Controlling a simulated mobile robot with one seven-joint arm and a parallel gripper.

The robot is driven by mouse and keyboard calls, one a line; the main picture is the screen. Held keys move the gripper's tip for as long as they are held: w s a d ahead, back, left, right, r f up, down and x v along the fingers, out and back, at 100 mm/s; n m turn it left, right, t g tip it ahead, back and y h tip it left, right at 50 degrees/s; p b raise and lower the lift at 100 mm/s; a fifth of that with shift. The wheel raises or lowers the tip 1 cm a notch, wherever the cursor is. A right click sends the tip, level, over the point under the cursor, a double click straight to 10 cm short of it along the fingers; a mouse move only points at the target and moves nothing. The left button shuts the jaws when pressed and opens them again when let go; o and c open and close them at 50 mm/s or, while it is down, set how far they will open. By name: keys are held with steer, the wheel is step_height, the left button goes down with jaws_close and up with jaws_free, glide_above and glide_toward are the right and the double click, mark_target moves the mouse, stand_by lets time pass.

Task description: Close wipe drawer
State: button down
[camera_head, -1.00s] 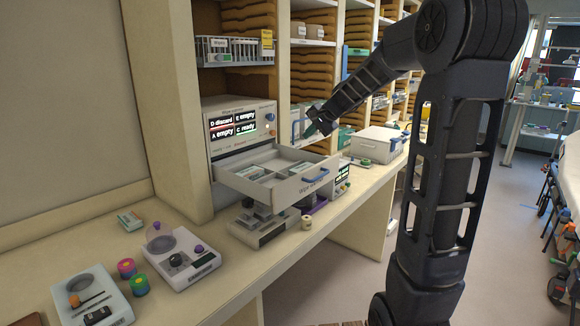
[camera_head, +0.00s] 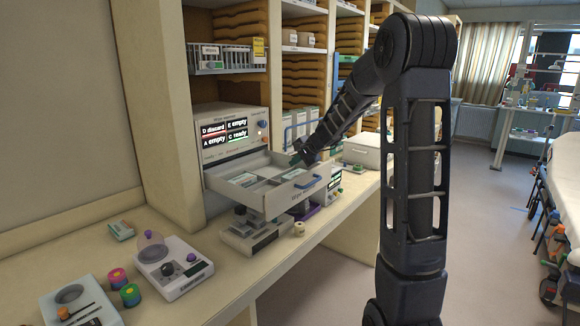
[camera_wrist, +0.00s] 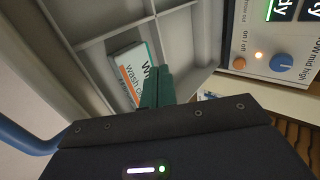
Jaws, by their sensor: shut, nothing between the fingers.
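The wipe drawer (camera_head: 290,200) stands open, pulled out from the white cabinet (camera_head: 218,158). I cannot tell whether the fingers touch the drawer.
A white device (camera_head: 252,235) stands on the counter below the drawer, with a small cream roll (camera_head: 299,229) beside it. A wire rack (camera_head: 228,58) hangs above the cabinet. A white box (camera_head: 362,152) stands beyond. Floor right of my arm is open up to a stretcher (camera_head: 565,180).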

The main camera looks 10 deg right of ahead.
mark_target(251, 164)
steer(key=x, duration=0.9)
steer(key=shift+r, duration=0.1)
steer(key=w+a, duration=1.2)
steer(key=shift+w+a, duration=0.25)
steer(key=shift+r, duration=0.1)
